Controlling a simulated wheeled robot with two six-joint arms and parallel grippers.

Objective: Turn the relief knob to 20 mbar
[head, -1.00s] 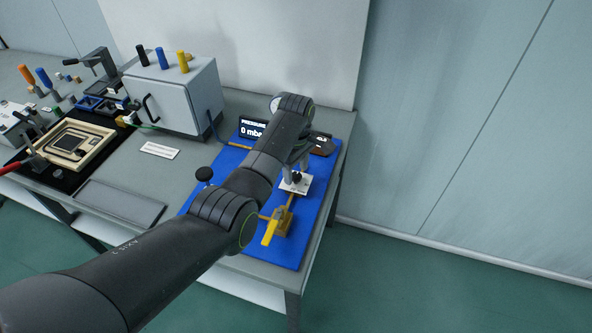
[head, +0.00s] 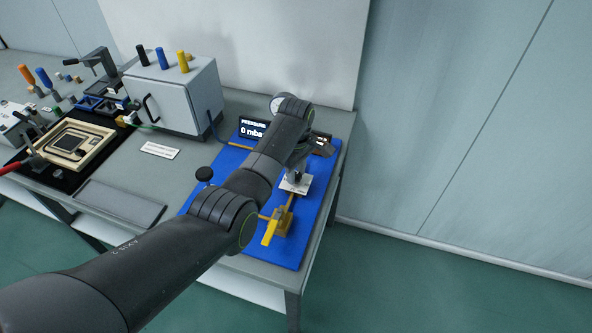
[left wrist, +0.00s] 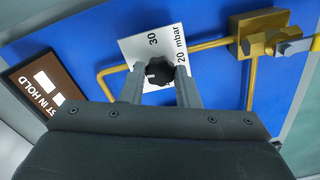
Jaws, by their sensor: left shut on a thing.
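The relief knob (left wrist: 158,72) is black and round, on a white scale plate (left wrist: 133,46) marked "30" and "20 mbar" in the left wrist view. My left gripper (left wrist: 160,80) is shut on the knob, one finger on each side. In the head view my left gripper (head: 296,172) is over the white plate (head: 290,186), and my own arm and fingers mostly hide the knob. I cannot tell exactly where the knob points. The pressure display (head: 252,130) reads 0 mbar, partly covered by my arm. My right gripper is not in view.
A yellow valve lever (head: 270,232) and brass pipe are on the blue panel (head: 290,254) near the plate. A brown "hold" sign (left wrist: 42,88) lies left of the plate in the left wrist view. A grey box (head: 175,95) stands at the back left.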

